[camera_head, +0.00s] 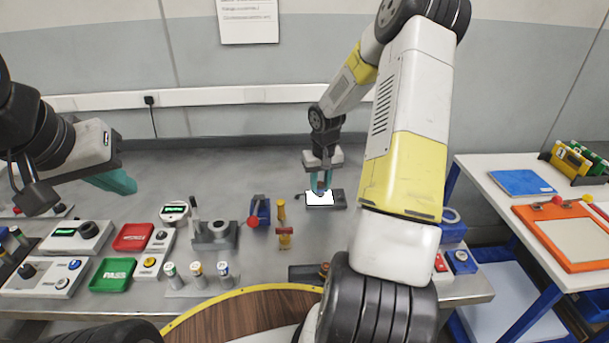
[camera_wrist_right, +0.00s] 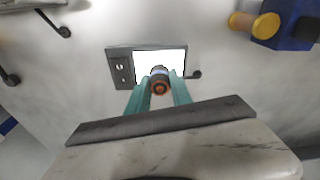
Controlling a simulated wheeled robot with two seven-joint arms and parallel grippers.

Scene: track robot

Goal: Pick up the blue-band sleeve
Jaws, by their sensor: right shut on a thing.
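My right gripper (camera_head: 320,188) is shut on a small cylinder, over a bright white lit panel at the back of the bench. In the right wrist view the cylinder (camera_wrist_right: 159,81) sits between the teal fingertips, its copper-coloured end facing the camera; I cannot make out a band on it. A white-capped sleeve with a blue band (camera_head: 222,269) stands upright at the right end of a small grey rack (camera_head: 200,289), beside a yellow-band and a green-band one. My left gripper (camera_head: 117,182) is at the left above the bench, its fingers seen edge-on.
The lit panel's dark frame (camera_head: 339,200) lies flat on the bench (camera_head: 290,160). A blue device with a red knob (camera_head: 254,213) and a brass-coloured piece (camera_head: 284,236) stand left of it. Red (camera_head: 132,237) and green (camera_head: 112,275) trays are at the left. The bench's back is clear.

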